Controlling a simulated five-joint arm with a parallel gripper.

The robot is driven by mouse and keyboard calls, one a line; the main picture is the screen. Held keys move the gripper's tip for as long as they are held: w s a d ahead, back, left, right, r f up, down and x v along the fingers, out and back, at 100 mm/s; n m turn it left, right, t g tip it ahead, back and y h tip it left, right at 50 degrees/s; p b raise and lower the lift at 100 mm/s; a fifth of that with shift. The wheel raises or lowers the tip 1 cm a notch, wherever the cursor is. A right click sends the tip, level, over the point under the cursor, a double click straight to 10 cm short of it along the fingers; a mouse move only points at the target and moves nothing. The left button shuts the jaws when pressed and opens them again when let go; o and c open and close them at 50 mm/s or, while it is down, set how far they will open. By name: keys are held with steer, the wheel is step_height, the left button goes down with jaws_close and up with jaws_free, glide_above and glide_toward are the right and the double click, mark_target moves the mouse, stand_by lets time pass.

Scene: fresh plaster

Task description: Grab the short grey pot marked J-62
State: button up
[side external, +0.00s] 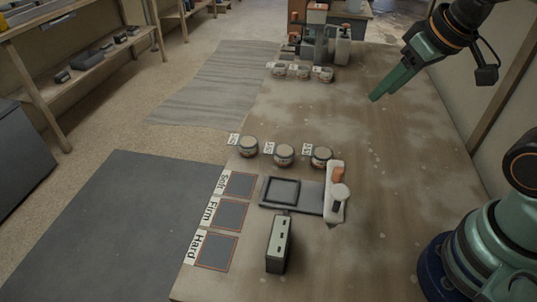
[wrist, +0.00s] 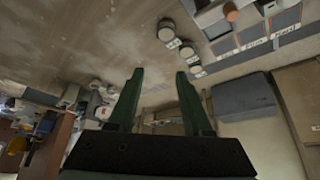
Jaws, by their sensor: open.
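Three round, pale-lidded pots stand in a row mid-bench, a left one (side external: 248,146), a middle one (side external: 284,154) and a right one (side external: 321,157), each with a white card at its left. Three small greyish pots (side external: 303,73) with cards stand farther back. The card writing is too small to read, so I cannot tell which pot is J-62. My gripper (side external: 377,96) is open and empty, above the bench to the right of both rows and apart from every pot. In the wrist view, its fingers (wrist: 158,73) spread with lidded pots (wrist: 167,30) beyond them.
Squares marked Soft (side external: 239,185), Firm (side external: 230,215) and Hard (side external: 217,251) lie along the bench's left edge. A dark tray (side external: 282,192), a white holder (side external: 335,192) and a grey slotted block (side external: 279,244) stand near. Bottles (side external: 343,45) stand far back. The bench's middle right is clear.

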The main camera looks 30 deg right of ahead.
steer(key=o, duration=0.8)
steer(key=shift+w, duration=0.1)
